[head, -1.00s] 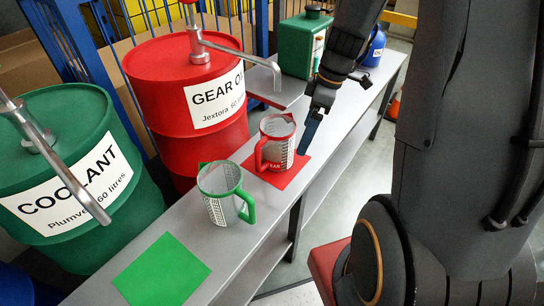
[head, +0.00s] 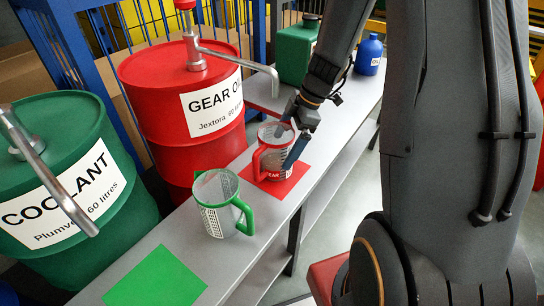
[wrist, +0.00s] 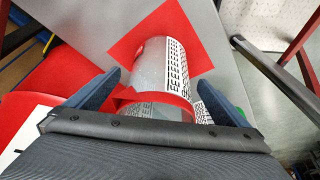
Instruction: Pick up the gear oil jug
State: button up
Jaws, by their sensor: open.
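The gear oil jug (head: 272,158) is a clear measuring jug with a red rim, red handle and a red band lettered "GEAR". It stands upright on a red mat (head: 290,192) on the grey bench. My gripper (head: 288,146) is open at the jug, with one finger at its near right side. I cannot tell whether either finger touches the jug.
A similar jug with a green handle (head: 218,207) stands close by on the left. A green mat (head: 155,275) lies bare at the front. Red (head: 180,130) and green (head: 75,170) drums stand behind. A green canister (head: 297,55) and blue bottle (head: 369,56) stand farther along the bench.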

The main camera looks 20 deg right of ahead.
aim_at(267, 152)
jog(key=a, duration=0.1)
jog(key=a+f+p, duration=0.1)
jog(key=a, duration=0.1)
jog(key=a+f, duration=0.1)
jog(key=a, duration=0.1)
jog(key=shift+w, duration=0.3)
jog(key=shift+a+f+p, duration=0.15)
jog(key=shift+f+p, duration=0.2)
jog(key=shift+f, duration=0.05)
jog(key=shift+c, duration=0.4)
jog(key=c, duration=1.4)
jog(key=shift+o, duration=0.2)
jog(key=shift+w+r, duration=0.1)
jog(key=shift+r, duration=0.1)
